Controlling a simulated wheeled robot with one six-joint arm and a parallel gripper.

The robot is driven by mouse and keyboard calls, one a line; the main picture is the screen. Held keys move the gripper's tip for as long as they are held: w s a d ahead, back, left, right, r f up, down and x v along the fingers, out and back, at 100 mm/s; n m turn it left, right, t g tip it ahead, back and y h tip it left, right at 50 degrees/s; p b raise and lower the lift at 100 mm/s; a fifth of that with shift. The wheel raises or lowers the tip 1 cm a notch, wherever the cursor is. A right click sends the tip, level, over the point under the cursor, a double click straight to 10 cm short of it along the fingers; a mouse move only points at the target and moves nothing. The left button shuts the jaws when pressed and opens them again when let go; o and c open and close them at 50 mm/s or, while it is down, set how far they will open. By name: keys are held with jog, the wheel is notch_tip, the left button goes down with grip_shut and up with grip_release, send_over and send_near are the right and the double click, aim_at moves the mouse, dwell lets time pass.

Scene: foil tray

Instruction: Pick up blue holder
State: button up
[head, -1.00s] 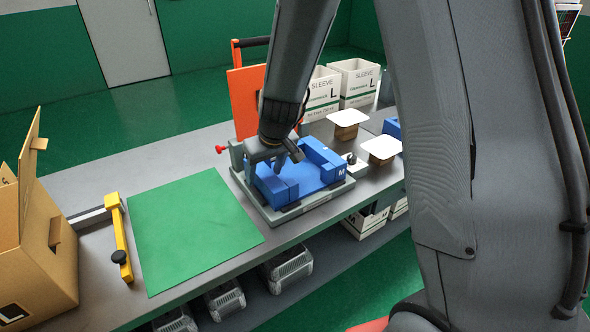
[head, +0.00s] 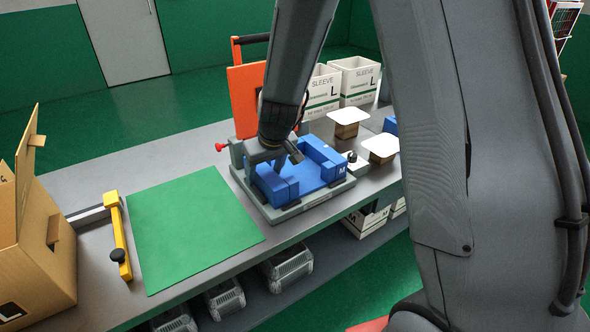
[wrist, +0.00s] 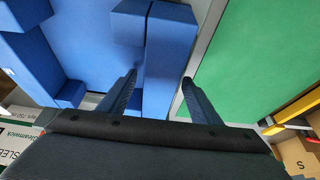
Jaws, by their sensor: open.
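The blue holder (head: 322,163) sits in a grey fixture (head: 298,209) on the bench, with raised blue blocks at its left and right sides. My gripper (head: 284,163) is over the holder's left side and partly hides it in the head view. In the wrist view the gripper (wrist: 160,82) is open, its fingers on either side of the holder's raised edge block (wrist: 168,60). One finger is over the blue floor side and the other is toward the green mat. I cannot tell whether either finger touches the block.
A green mat (head: 190,230) lies left of the fixture, with a yellow-ended stop (head: 121,240) and a cardboard box (head: 38,240) beyond it. An orange panel (head: 247,100) stands behind. White sleeve boxes (head: 355,82) and white-lidded trays (head: 380,146) are to the right.

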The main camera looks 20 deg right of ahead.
dwell(0.4)
grip_shut()
jog(key=shift+r, duration=0.1)
